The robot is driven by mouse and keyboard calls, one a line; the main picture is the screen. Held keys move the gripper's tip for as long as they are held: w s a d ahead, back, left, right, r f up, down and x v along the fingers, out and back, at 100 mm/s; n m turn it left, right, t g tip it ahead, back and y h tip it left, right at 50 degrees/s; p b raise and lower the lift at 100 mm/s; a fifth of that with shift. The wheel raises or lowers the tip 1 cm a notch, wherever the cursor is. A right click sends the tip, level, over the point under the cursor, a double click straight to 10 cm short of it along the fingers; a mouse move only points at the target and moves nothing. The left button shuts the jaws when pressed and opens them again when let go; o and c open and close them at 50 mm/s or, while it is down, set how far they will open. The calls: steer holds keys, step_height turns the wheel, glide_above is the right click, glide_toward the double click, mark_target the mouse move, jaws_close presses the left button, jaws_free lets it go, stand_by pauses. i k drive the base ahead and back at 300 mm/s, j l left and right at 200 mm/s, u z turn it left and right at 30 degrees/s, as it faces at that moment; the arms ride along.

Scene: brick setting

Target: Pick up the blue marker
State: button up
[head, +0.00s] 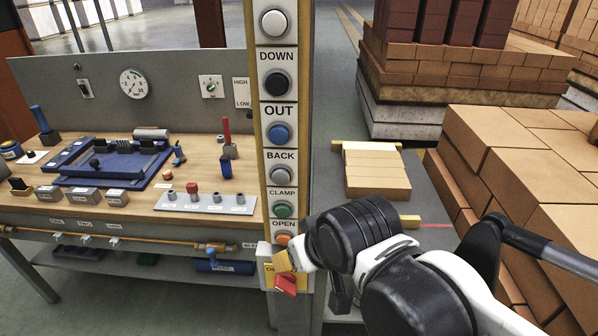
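A small upright blue cylinder (225,168) stands on the right part of the wooden workbench, below a red upright piece. It may be the blue marker, but it is too small to be sure. My arm is in the lower right foreground, in front of the control post and well to the right of these items. Its end is turned away and partly hidden by its own links, so no fingertips show clearly. I see nothing held.
A control post (262,150) with labelled buttons stands between my arm and the workbench (225,198). Stacked bricks (530,180) stand close on the right. A small pile of pale bricks (375,178) lies behind my arm. A back panel (185,95) with a gauge borders the bench.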

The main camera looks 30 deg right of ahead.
mark_target(225, 162)
steer(key=i+j+z, duration=0.35)
steer(key=j, duration=0.3)
steer(key=i+j+z, duration=0.15)
steer(key=j, duration=0.25)
steer(key=i+j+z, duration=0.2)
steer(key=j, duration=0.2)
steer(key=j+z, duration=0.15)
steer(key=j, duration=0.2)
steer(key=i+j+z, duration=0.2)
steer(key=j, duration=0.25)
steer(key=i+j+z, duration=0.55)
steer(key=j, duration=0.4)
steer(key=i, duration=0.1)
